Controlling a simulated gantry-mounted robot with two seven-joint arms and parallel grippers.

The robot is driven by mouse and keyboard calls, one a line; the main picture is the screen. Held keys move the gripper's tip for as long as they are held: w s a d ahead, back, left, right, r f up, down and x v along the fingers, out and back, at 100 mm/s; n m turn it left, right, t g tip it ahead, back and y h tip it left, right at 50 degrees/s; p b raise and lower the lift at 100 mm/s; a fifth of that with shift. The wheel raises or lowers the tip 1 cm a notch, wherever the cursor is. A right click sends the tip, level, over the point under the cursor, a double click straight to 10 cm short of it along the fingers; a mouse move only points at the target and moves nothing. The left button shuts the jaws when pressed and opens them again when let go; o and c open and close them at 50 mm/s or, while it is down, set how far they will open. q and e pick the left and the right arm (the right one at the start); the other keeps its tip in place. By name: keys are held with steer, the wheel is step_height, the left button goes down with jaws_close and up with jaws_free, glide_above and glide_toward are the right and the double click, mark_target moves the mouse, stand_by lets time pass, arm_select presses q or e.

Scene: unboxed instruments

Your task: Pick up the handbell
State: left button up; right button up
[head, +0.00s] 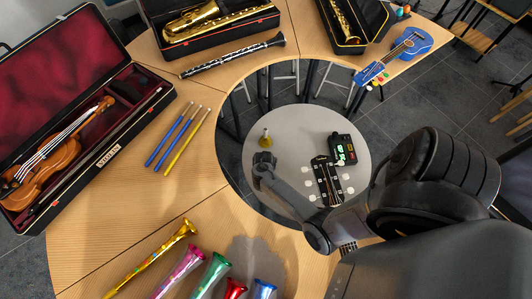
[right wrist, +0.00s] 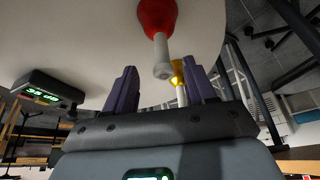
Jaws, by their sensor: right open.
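A small gold handbell (head: 265,141) with a pale handle stands on the round grey table (head: 290,122) in the head view. My right gripper (head: 264,160) is just on the near side of it. In the right wrist view my right gripper (right wrist: 162,78) is open with two purple fingers and nothing held. The gold bell (right wrist: 177,68) shows beyond the fingertips, near the right finger. A red bell-shaped thing (right wrist: 157,16) with a grey handle also shows there, its handle end in front of the finger gap; I cannot make it out in the head view. My left gripper is out of view.
A black device with a green display (head: 343,150) and a guitar headstock (head: 327,180) are on the round table, right of the bell. The curved wooden table (head: 210,165) holds an open violin case (head: 85,115), drumsticks (head: 180,138), a clarinet (head: 232,56) and several coloured horns.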

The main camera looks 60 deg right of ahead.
steer(key=shift+b+x, duration=1.3)
steer(key=shift+x, duration=1.75)
steer(key=shift+w+a, duration=0.1)
steer(key=shift+w, duration=0.05)
jaws_close()
